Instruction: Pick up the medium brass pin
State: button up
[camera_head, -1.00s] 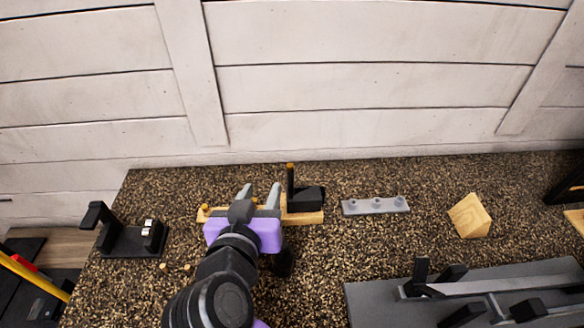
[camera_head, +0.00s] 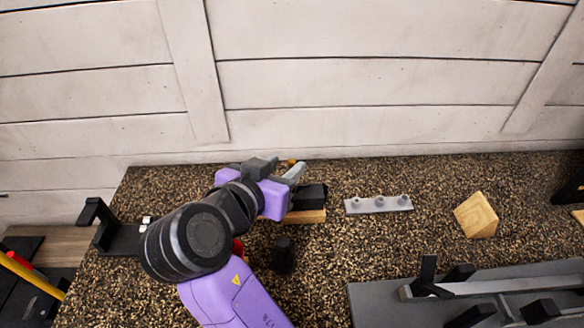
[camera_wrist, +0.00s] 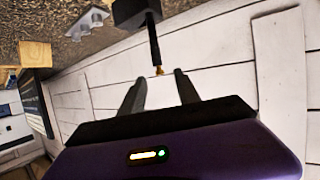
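My gripper (camera_head: 287,165) is at the back of the bench, above the wooden base, with its fingers apart. In the wrist view my gripper (camera_wrist: 160,77) is open and empty. A small brass tip (camera_wrist: 158,70) shows at the end of a thin black post (camera_wrist: 154,42), just beyond and between the fingertips, apart from both. I cannot tell from its size whether this is the medium pin. The post rises from a black block (camera_head: 311,196) on the wooden base (camera_head: 305,216). My arm hides the base's left part and the loose brass pieces.
A grey plate with several studs (camera_head: 379,205) lies right of the base. A wooden wedge (camera_head: 476,215) stands further right. A black stand (camera_head: 92,212) is at the left edge, and a grey fixture (camera_head: 385,303) at front right. The plank wall (camera_head: 370,85) rises close behind.

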jog(key=shift+x, duration=0.95)
grip_shut()
